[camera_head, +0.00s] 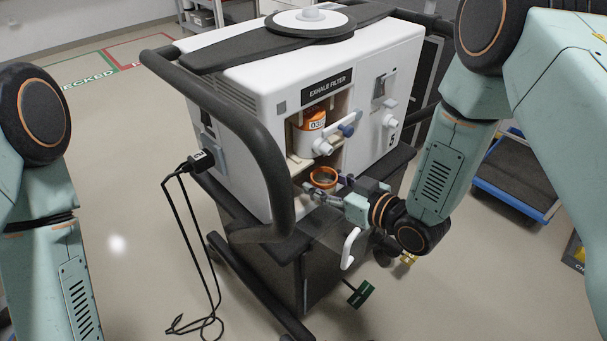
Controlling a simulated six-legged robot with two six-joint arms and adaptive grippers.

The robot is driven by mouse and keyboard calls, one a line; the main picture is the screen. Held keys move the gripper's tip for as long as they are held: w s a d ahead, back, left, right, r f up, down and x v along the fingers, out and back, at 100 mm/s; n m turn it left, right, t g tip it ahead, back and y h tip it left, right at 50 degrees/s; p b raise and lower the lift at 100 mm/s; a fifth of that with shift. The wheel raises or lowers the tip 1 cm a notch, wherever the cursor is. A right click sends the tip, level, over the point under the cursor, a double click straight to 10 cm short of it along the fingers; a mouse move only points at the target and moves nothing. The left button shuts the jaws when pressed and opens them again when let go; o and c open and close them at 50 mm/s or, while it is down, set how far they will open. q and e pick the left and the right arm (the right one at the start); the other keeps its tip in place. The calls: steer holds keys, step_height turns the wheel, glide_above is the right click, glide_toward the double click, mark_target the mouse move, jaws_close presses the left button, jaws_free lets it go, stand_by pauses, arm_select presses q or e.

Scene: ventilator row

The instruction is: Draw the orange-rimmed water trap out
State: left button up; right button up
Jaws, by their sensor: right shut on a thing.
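The orange-rimmed water trap (323,177) is a small round cup with an orange rim. It sits at the lower front of the white ventilator (245,105), below the filter bay. My right gripper (326,191) comes in from the right and is shut on the water trap. The fingers hide part of the cup's lower side, so I cannot tell how far it stands out of its seat. My left arm shows at the left edge, but its gripper is out of the frame.
Above the trap, an orange and white filter canister (309,130) stands in the bay under the "EXHALE FILTER" label (327,87). A dark handle rail (262,150) curves around the left corner. A black cable (190,240) hangs at left. A blue cart (515,185) stands right.

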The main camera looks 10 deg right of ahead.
mark_target(333, 193)
steer(key=shift+f+p+v, duration=0.25)
steer(key=shift+p+v, duration=0.2)
steer(key=shift+v, duration=0.65)
steer(key=shift+f+p+v, duration=0.25)
steer(key=shift+p+v, duration=0.15)
steer(key=shift+v, duration=0.65)
steer(key=shift+f+p+v, duration=0.3)
steer(key=shift+p+v, duration=0.15)
steer(key=shift+v, duration=0.65)
steer(key=shift+s+d+r, duration=0.1)
steer(key=shift+s+d, duration=0.05)
steer(key=shift+s, duration=0.05)
